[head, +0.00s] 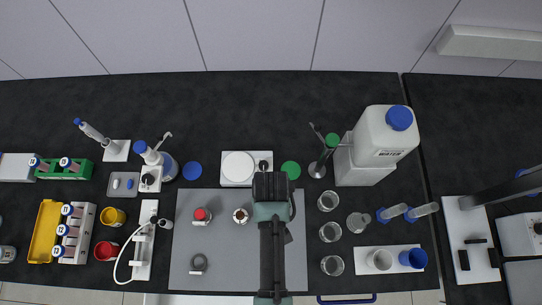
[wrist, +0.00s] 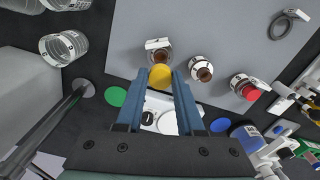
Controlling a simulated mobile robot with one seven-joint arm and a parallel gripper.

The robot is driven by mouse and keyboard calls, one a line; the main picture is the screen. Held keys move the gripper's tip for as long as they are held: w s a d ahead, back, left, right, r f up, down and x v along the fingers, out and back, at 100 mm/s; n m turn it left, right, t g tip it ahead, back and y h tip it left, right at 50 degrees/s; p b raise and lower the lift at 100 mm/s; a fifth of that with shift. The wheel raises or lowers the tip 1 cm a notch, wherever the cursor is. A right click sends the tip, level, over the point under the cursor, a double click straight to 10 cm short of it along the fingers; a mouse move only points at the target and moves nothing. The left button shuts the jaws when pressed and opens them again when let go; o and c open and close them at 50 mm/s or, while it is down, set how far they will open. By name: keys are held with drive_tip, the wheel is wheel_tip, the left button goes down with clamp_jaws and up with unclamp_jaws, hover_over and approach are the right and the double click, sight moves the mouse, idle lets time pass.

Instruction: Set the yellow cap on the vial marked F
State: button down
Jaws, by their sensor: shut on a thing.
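In the wrist view the yellow cap (wrist: 160,73) is between the blue fingers of my gripper (wrist: 160,76), which is shut on it. A brown vial with a white label (wrist: 157,44) shows just beyond the cap and is partly covered by it; I cannot tell if they touch. A second uncapped brown vial (wrist: 202,71) stands beside it, also seen in the head view (head: 241,215). A red-capped vial (wrist: 245,88) stands farther right. I cannot read the letter F on any label. In the head view my arm hides the cap and the nearest vial.
The vials stand on a grey mat (head: 222,262) with a dark grey ring (head: 198,263). A white device with a round plate (head: 238,168) lies behind, between blue (head: 192,171) and green (head: 291,170) discs. Glass beakers (head: 330,232) stand right of the mat.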

drive_tip(key=shift+s+f+b, duration=0.25)
drive_tip(key=shift+f+b, duration=0.3)
drive_tip(key=shift+b, duration=0.15)
wheel_tip(320, 180, down, 3)
drive_tip(key=b, duration=0.3)
drive_tip(key=shift+w+p, duration=0.1)
drive_tip(key=shift+p, duration=0.2)
idle(0.8)
drive_tip(key=shift+f, duration=0.75)
idle(0.9)
drive_tip(key=shift+c, duration=2.2)
unclamp_jaws()
drive_tip(key=o, duration=0.4)
drive_tip(key=shift+r, duration=0.15)
